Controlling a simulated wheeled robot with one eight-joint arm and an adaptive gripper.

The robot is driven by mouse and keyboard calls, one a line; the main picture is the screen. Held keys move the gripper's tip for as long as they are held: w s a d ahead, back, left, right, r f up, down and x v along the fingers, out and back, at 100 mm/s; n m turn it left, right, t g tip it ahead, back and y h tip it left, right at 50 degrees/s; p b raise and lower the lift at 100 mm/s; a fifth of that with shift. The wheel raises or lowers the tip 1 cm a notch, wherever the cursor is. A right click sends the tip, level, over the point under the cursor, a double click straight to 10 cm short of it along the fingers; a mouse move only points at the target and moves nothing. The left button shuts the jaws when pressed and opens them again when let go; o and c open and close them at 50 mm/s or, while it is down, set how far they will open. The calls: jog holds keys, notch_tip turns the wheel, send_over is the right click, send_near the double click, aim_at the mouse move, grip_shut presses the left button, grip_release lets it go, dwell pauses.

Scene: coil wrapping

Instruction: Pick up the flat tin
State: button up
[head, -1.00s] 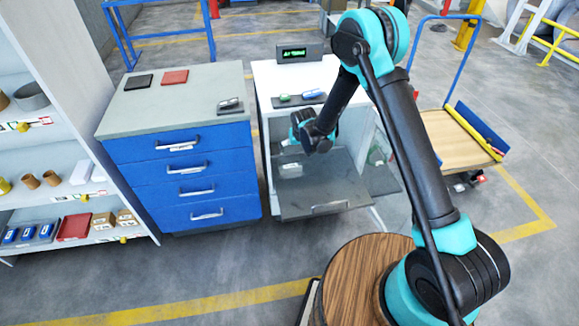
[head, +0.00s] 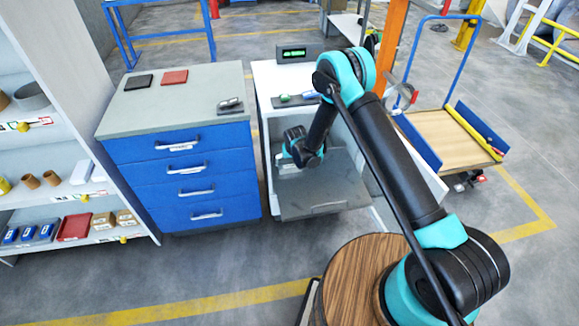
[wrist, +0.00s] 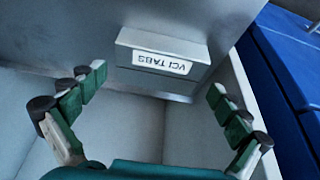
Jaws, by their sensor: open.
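The flat tin (wrist: 163,62) is a grey, box-like piece with a white label reading "VCI TABS", upside down in the wrist view. It stands against a grey panel inside a pale compartment. My gripper (wrist: 157,84) is open, with its green-padded fingers apart to the left and right of the tin. The tin lies just ahead of the fingertips, and no contact shows. In the head view, my wrist is inside the white cabinet (head: 262,80), above its lowered grey front flap (head: 322,198). My fingers and the tin cannot be clearly made out there.
Compartment walls (wrist: 232,125) stand close on the right and left. A blue drawer cabinet (head: 180,160) stands left of the white one. A display box (head: 296,54) and a dark tray (head: 283,104) with small items sit on the white cabinet. A cart (head: 450,140) stands at right.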

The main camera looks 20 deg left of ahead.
aim_at(290, 163)
jog(key=shift+x, duration=1.6)
jog(key=shift+d, duration=0.1)
jog(key=c, duration=1)
jog(key=shift+o, duration=0.2)
